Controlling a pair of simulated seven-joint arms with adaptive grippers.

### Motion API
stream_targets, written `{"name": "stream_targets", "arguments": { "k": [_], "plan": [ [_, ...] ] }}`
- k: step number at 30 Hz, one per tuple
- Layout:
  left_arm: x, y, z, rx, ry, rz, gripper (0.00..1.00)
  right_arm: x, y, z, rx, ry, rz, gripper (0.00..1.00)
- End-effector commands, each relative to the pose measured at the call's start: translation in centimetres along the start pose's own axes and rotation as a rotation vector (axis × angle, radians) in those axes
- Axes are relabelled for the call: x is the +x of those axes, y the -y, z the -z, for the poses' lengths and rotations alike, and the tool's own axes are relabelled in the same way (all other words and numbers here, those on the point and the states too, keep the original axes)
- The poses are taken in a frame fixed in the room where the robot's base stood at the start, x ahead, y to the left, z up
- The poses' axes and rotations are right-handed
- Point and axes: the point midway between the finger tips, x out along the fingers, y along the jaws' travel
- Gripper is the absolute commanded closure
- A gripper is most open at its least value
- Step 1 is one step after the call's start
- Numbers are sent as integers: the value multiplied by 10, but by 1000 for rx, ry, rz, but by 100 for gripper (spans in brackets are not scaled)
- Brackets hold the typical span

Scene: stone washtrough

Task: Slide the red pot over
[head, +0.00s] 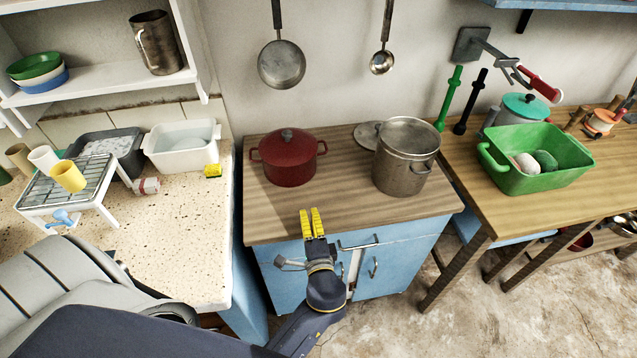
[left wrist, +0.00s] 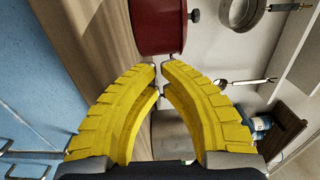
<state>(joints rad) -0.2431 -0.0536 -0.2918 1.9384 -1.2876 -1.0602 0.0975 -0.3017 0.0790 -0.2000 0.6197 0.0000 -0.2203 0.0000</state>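The red pot (head: 289,160) stands upright with its dark red lid on, at the back left of the wooden top of the blue cabinet (head: 340,222). It has two side handles and a dark lid knob. It shows at the top of the left wrist view (left wrist: 158,27), turned sideways. My left gripper (head: 312,218) has yellow fingers. It is at the cabinet's front edge, in front of the pot and apart from it. Its fingertips (left wrist: 160,66) nearly meet, with nothing visible between them. My right gripper is not in view.
A tall steel pot (head: 402,158) stands to the right of the red pot, with a round lid (head: 367,135) behind it. The wood between the two pots is clear. A speckled counter (head: 180,235) lies to the left. A pan (head: 281,64) and a ladle (head: 382,61) hang above.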

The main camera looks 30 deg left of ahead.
Motion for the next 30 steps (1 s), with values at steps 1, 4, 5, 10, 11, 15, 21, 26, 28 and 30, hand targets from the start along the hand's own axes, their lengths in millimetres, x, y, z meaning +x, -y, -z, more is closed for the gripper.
{"name": "stream_targets", "arguments": {
  "k": [1, 4, 5, 10, 11, 15, 21, 26, 28, 30],
  "plan": [
    [0, 0, -3, 1, 13, 1, 100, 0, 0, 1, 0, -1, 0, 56],
    [6, 1, -5, 2, 23, 4, 100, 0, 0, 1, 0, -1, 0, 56],
    [8, 1, -6, 2, 23, 4, 100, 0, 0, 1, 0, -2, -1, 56],
    [33, 1, -5, 3, 21, 5, 100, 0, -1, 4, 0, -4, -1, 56],
    [39, 2, -5, 3, 21, 6, 100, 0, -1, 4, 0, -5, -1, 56],
    [65, 2, -6, 2, 20, 5, 100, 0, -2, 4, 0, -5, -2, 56],
    [98, 1, -6, 3, 20, 4, 100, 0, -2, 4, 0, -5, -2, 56],
    [118, 1, -7, 3, 20, 2, 100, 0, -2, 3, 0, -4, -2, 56],
    [124, 1, -7, 3, 19, 3, 100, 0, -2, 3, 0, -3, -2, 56],
    [130, 1, -7, 4, 19, 3, 100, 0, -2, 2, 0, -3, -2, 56]
  ]
}}
